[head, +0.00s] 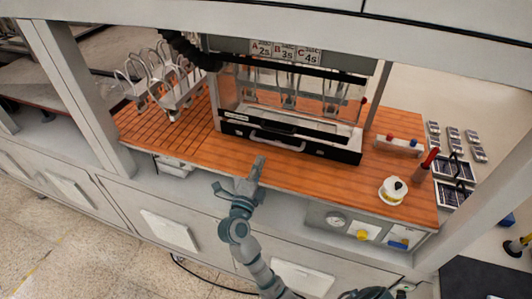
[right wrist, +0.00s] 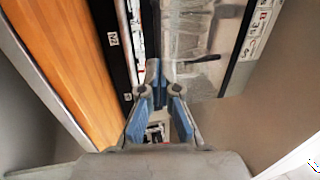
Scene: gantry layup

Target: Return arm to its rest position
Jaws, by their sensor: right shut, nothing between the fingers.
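My right arm comes up from the bottom of the head view. Its grey gripper (head: 257,165) is at the front edge of the wooden bench top (head: 205,152), in front of the black-framed machine (head: 290,142). In the right wrist view the gripper's blue-padded fingers (right wrist: 157,80) are in the middle of the picture, shut, with nothing held. The machine's black frame (right wrist: 116,45) and the orange wood (right wrist: 62,65) lie beyond them there. My left gripper is not in view.
A wire rack (head: 170,85) stands at the back left. A white round container (head: 392,190) and a red-handled tool (head: 427,163) stand at the right. A white post (head: 85,95) rises at the left.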

